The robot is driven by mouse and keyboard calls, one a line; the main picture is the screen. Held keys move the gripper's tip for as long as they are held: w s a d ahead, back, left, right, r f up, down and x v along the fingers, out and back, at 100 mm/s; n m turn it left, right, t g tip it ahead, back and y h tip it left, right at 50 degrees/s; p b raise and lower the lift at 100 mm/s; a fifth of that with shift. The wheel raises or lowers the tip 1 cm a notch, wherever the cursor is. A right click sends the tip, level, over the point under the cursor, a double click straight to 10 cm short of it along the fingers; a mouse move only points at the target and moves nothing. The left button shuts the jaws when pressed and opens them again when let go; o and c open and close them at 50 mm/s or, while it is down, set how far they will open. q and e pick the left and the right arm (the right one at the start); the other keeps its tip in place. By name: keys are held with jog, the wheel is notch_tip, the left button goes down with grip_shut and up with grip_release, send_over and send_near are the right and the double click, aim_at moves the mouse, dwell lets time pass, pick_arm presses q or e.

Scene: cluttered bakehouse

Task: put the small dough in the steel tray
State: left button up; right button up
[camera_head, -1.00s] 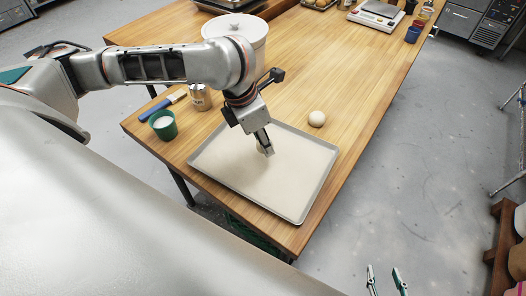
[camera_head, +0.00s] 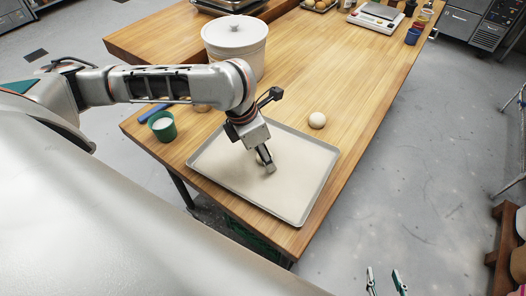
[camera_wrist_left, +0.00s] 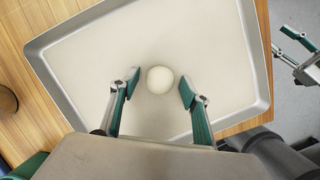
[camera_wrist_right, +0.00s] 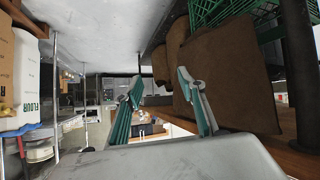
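The steel tray (camera_head: 221,190) is a shallow grey sheet pan with a pale inner surface, lying at the table's near end. My left gripper (camera_head: 268,166) points down over its middle. In the left wrist view a small pale dough ball (camera_wrist_left: 160,80) shows over the tray floor (camera_wrist_left: 215,45), between my left fingers (camera_wrist_left: 160,84), with a gap on each side. I cannot tell if it rests on the tray; in the head view the gripper hides it. Another pale dough ball (camera_head: 317,120) lies on the table beside the tray's far right edge. My right gripper (camera_head: 385,281) is open and empty, away from the table.
A white lidded crock (camera_head: 235,42) stands behind my left arm. A green cup (camera_head: 162,125) and a blue-handled brush (camera_head: 153,108) are left of the tray. A scale (camera_head: 376,16) stands far back. The table right of the crock is mostly clear.

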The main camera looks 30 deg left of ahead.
aim_at(258, 158)
jog(key=shift+f, duration=0.1)
pick_arm(q)
jog(key=shift+r, duration=0.15)
jog(key=p+v, duration=0.1)
jog(key=v, duration=0.5)
jog(key=shift+w, duration=0.1)
jog(key=d+p+v, duration=0.1)
jog(key=v, duration=0.5)
jog(key=shift+a, duration=0.5)
pick_arm(e)
jog(key=shift+s+d+f+h, duration=0.15)
jog(key=shift+s+d+h, duration=0.25)
jog(key=shift+s+d, duration=0.35)
jog(key=shift+w+d, duration=0.1)
jog(key=shift+w, duration=0.15)
